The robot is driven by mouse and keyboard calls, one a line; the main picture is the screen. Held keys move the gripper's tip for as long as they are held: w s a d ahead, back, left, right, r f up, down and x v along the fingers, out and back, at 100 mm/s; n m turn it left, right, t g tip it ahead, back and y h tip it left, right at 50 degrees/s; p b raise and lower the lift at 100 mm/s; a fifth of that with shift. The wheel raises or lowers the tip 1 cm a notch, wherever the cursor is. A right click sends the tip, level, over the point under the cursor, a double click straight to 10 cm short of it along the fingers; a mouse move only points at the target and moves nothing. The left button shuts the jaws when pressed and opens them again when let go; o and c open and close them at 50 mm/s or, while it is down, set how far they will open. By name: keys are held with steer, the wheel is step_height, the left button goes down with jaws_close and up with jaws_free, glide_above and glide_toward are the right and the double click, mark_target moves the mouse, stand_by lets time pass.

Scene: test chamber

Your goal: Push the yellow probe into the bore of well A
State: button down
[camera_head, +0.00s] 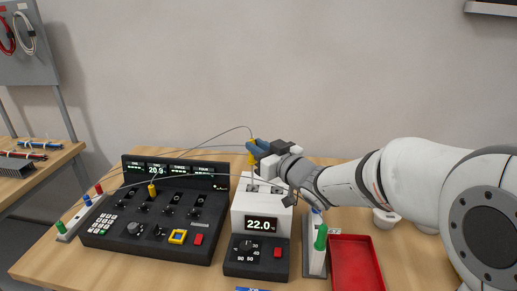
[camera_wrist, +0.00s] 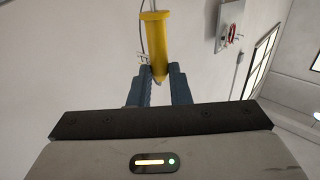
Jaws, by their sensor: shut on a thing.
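The yellow probe (camera_head: 252,158) is between the blue fingertips of my gripper (camera_head: 259,150), which is shut on it. It looks about upright, above the white block (camera_head: 247,219) with the 22.0 display. In the wrist view the yellow probe (camera_wrist: 156,42) stands between the two fingers of my gripper (camera_wrist: 158,82), with a thin cable running from its end. The wells are in the top face of the block, partly hidden by my wrist. I cannot tell which one is well A, nor whether the probe's tip is at a bore.
A black console (camera_head: 157,220) with a 20.9 display stands left of the block, with a yellow plug (camera_head: 152,189) in it. A rack with a green-handled probe (camera_head: 320,238) and a red tray (camera_head: 356,264) are at the right. Thin cables arc over the console.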

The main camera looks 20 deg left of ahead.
steer(key=shift+r, duration=0.55)
stand_by(1.6)
steer(key=shift+f+b, duration=3.1)
steer(key=shift+f, duration=0.3)
steer(key=c, duration=1.3)
jaws_free()
step_height(320, 180, up, 10)
steer(key=shift+r+p, duration=0.1)
steer(key=shift+p, duration=0.7)
